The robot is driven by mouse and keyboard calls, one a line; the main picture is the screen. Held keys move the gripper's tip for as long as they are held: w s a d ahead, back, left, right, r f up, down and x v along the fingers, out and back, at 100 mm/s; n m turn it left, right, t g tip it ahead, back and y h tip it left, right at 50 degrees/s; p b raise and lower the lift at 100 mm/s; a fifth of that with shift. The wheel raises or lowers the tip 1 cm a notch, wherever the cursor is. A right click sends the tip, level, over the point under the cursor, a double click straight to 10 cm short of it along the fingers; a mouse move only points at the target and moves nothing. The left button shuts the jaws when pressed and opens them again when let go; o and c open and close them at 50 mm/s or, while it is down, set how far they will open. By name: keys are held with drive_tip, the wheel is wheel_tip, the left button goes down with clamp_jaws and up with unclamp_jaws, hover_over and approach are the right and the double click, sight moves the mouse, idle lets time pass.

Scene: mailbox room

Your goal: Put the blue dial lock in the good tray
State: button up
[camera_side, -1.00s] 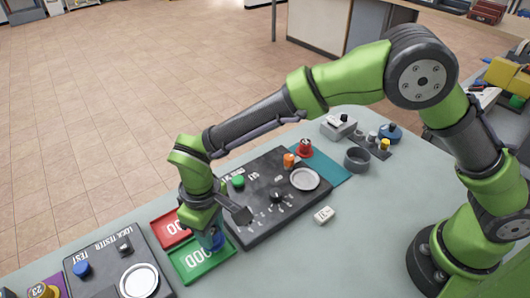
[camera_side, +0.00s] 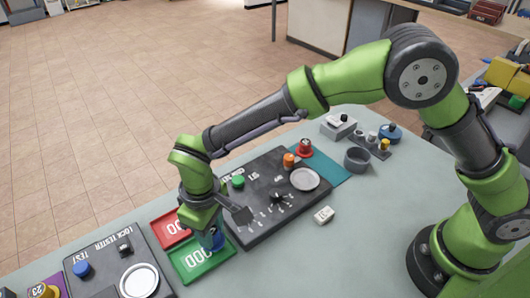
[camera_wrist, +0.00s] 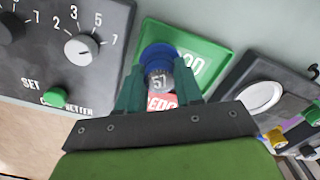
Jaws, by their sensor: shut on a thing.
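My gripper (camera_wrist: 160,95) is shut on the blue dial lock (camera_wrist: 158,60), a blue round body with a grey dial reading about 57. In the wrist view the lock is between the fingers, over the near part of the green good tray (camera_wrist: 207,42). In the side view the lock (camera_side: 213,241) shows just below my gripper (camera_side: 208,226), at the upper right of the green tray (camera_side: 196,272). I cannot tell whether the lock touches the tray floor.
A red tray (camera_side: 170,228) lies directly behind the green one. A black code-setter panel (camera_side: 262,220) stands to the right and a lock tester panel (camera_side: 107,283) to the left. A white tag (camera_side: 324,215) lies on the open table.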

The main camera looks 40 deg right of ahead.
drive_tip(key=shift+f, duration=0.4)
drive_tip(key=shift+f, duration=0.75)
drive_tip(key=o, duration=1.4)
drive_tip(key=shift+c, duration=0.2)
drive_tip(key=shift+r, duration=3)
